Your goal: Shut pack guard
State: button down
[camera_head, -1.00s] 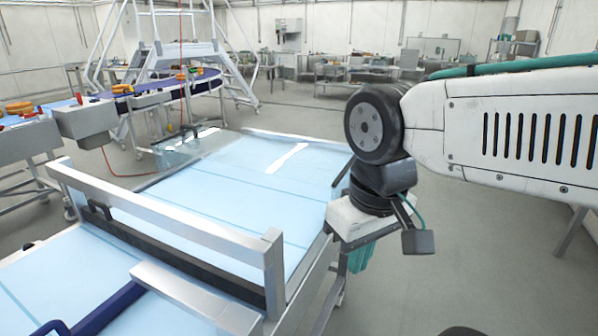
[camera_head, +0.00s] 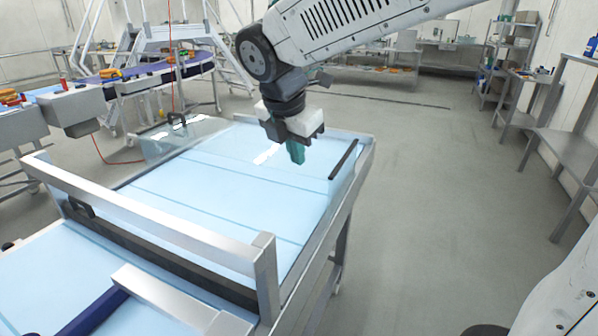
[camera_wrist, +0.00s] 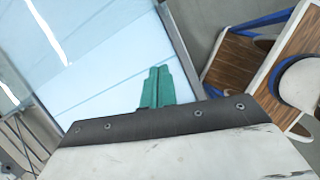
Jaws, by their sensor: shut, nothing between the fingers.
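A clear guard panel (camera_head: 168,141) with a black handle (camera_head: 177,119) stands at the back left of the light blue belt bed (camera_head: 190,205). I cannot tell which panel is the pack guard. My gripper (camera_head: 296,153) has green fingers, shut and empty. It points down over the right part of the bed, left of the right-hand bar, apart from both handles. In the wrist view the green fingers (camera_wrist: 157,84) show together over the blue surface.
A metal crossbar frame (camera_head: 150,208) spans the near end of the bed. A metal bench (camera_head: 565,145) stands at the right, with open grey floor between.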

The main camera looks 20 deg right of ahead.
aim_at(303, 173)
jog(key=w+d+f+n, duration=0.3)
jog(key=w+f, duration=0.5)
jog(key=f, duration=0.1)
jog(key=shift+d+f, duration=0.2)
jog(key=shift+f, duration=0.05)
jog(key=shift+w, duration=0.15)
jog(key=shift+w+d, duration=0.7)
